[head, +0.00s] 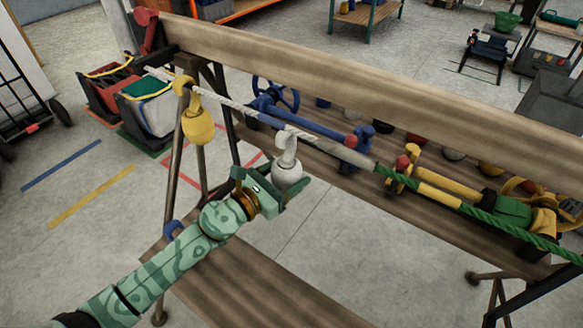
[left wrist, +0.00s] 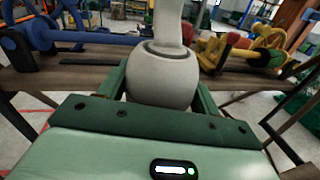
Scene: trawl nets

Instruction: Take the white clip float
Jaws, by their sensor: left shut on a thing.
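The white clip float (head: 288,170) has a round body and a hooked clip at its top. It hangs upright by the grey-and-white rope (head: 235,105), as far as the head view shows. My left gripper (head: 283,187) is shut on the float's round body, with a green finger on each side. In the left wrist view the white float (left wrist: 163,78) fills the space between the fingers, and its hook runs out of the top of the picture. A yellow clip float (head: 198,125) hangs on the same rope to the left. My right gripper is not in view.
A wooden beam (head: 400,90) runs behind the rope. Blue tools (head: 320,128) and yellow tools (head: 440,190) lie on the shelf behind. A green rope (head: 480,213) continues to the right. Bins (head: 150,105) stand at the left. A lower plank (head: 250,285) lies below my arm.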

